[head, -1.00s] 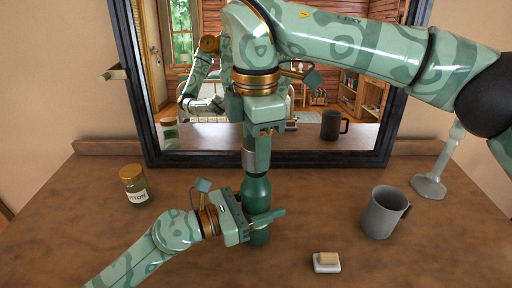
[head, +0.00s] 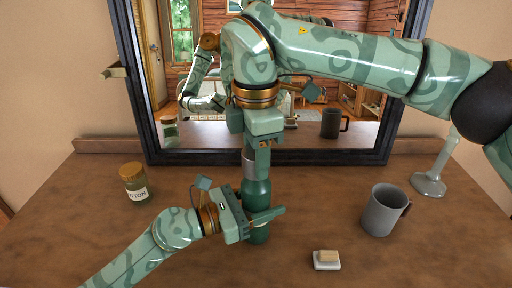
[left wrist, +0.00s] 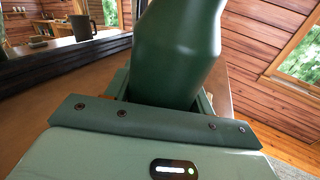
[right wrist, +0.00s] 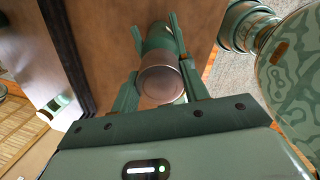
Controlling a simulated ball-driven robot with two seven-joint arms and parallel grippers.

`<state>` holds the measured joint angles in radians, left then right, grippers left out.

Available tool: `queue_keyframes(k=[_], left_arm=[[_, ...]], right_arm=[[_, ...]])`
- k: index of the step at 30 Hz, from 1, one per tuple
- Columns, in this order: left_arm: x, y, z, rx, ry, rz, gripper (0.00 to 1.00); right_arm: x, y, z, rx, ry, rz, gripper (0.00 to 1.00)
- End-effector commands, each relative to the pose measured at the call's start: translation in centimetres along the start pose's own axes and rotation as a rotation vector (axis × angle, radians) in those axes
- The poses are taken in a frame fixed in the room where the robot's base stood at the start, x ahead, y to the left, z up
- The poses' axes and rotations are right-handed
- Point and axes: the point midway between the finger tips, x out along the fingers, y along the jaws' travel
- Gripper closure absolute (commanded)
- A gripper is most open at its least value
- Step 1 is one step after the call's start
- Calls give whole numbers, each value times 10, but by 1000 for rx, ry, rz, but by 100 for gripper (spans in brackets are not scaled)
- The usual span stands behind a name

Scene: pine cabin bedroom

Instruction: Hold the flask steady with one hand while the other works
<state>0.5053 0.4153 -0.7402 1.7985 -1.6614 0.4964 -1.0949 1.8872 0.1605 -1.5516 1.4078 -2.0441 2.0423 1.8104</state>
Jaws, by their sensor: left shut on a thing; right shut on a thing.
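The dark green flask (head: 257,190) stands upright on the table in front of the mirror. Its grey metallic cap (head: 249,166) is on top. My left gripper (head: 262,222) is shut around the lower body of the flask, coming in from the left. The flask body (left wrist: 175,50) fills the middle of the left wrist view between the fingers. My right gripper (head: 257,147) is above the flask, pointing down, shut on the cap. The cap (right wrist: 163,82) also shows between the fingers in the right wrist view. The fingers hide part of the flask and cap.
A dark-framed mirror (head: 150,140) stands close behind the flask. A cotton jar (head: 135,184) is at the left. A grey mug (head: 382,212), a soap on a dish (head: 326,266) and a glass stand (head: 430,185) are at the right. The front left table is bare.

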Motion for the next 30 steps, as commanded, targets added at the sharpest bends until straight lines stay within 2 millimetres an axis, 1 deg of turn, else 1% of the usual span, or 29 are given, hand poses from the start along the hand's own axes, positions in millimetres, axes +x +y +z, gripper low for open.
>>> queue_keyframes(k=[14, 30], left_arm=[[0, 0, 0, 0, 0, 0, 87], [0, 0, 0, 0, 0, 0, 87]], right_arm=[[0, 0, 0, 1, 0, 0, 77], [10, 0, 0, 3, 0, -1, 77]])
